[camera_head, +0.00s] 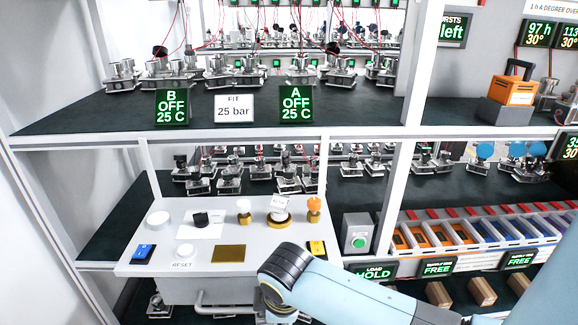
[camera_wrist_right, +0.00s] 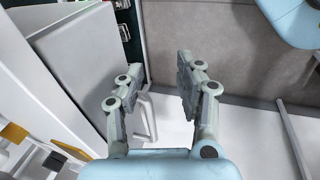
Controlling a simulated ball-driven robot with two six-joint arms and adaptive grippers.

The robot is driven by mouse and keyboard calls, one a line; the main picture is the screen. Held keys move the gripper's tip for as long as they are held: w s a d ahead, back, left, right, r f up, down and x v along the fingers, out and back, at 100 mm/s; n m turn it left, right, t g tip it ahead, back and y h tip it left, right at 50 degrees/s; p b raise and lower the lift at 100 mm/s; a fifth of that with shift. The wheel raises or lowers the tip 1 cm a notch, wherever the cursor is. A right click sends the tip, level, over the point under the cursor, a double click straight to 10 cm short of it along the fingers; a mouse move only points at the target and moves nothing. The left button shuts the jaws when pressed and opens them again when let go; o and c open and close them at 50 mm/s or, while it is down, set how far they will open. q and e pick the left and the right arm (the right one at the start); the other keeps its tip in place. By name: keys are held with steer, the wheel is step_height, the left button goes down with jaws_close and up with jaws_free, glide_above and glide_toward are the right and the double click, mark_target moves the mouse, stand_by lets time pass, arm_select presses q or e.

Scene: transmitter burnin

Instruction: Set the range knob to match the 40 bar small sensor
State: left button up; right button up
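A sloped light-grey panel (camera_head: 230,262) stands at the lower left of the head view. A black knob (camera_head: 200,219) sits on a white plate on it; its pointer and markings are too small to read. To its right are a small brass and white fitting (camera_head: 244,212), a larger brass-ringed fitting (camera_head: 279,217) with a white tag, and an orange-topped fitting (camera_head: 314,210). I cannot tell which is the 40 bar small sensor. My right gripper (camera_wrist_right: 160,72) is open and empty in the wrist view, beside a grey box wall. My left gripper is out of view.
The panel also bears a white RESET button (camera_head: 184,250), a blue switch (camera_head: 143,254), a yellow switch (camera_head: 317,248) and a brass plate (camera_head: 229,254). A green-button box (camera_head: 358,236) stands to its right. A sign (camera_head: 234,108) above reads 25 bar. Shelf posts flank the panel.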

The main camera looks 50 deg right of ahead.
steer(key=shift+s+d+f, duration=0.2)
steer(key=shift+s+f, duration=0.25)
steer(key=shift+f, duration=0.3)
